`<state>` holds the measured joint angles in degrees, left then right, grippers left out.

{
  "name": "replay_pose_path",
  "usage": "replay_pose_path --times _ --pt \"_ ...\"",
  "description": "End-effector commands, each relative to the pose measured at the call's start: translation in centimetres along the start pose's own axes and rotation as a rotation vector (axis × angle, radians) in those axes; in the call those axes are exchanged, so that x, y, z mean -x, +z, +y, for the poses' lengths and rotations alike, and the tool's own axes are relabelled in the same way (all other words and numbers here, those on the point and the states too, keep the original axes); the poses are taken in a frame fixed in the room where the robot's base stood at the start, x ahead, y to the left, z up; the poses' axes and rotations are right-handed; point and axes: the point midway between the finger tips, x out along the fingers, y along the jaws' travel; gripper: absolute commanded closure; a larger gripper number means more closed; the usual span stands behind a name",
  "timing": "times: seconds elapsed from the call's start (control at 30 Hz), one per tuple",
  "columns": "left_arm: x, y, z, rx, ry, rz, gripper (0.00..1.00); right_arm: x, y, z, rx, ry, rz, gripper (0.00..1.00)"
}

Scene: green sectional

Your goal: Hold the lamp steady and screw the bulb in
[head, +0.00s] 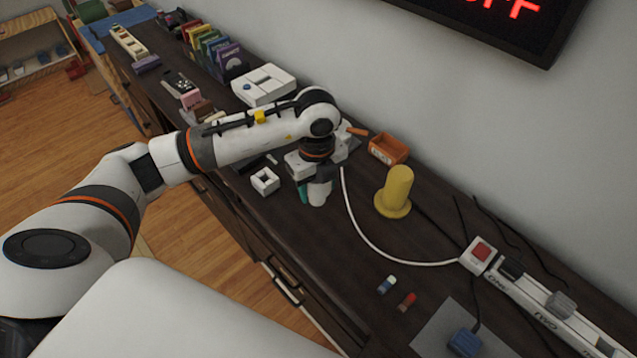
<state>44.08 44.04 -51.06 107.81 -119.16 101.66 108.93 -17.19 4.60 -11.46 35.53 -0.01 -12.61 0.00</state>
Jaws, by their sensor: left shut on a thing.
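My left gripper (314,188) points down over the dark counter, shut on a small white rounded piece (319,194). The gripper and wrist hide most of that piece, so I cannot tell whether it is the lamp or the bulb. A white cord (375,243) comes out from behind the gripper and curves to a box with a red switch (480,253). I cannot make out a separate bulb or lamp. My right gripper is not in view.
A yellow cylinder on a round flange (397,190) stands right of the gripper, with an orange bin (388,148) behind. A white square block (265,181) is at left. Small blue (387,285) and red (407,302) pieces lie in front. A power strip (545,310) is at right.

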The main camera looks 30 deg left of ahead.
Motion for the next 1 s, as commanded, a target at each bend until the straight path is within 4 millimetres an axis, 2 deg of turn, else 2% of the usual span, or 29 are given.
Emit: replay_pose_path --times 1.0 --pt "3.7 4.3 -2.7 -2.471 0.006 0.013 0.7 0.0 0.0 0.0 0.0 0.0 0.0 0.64"
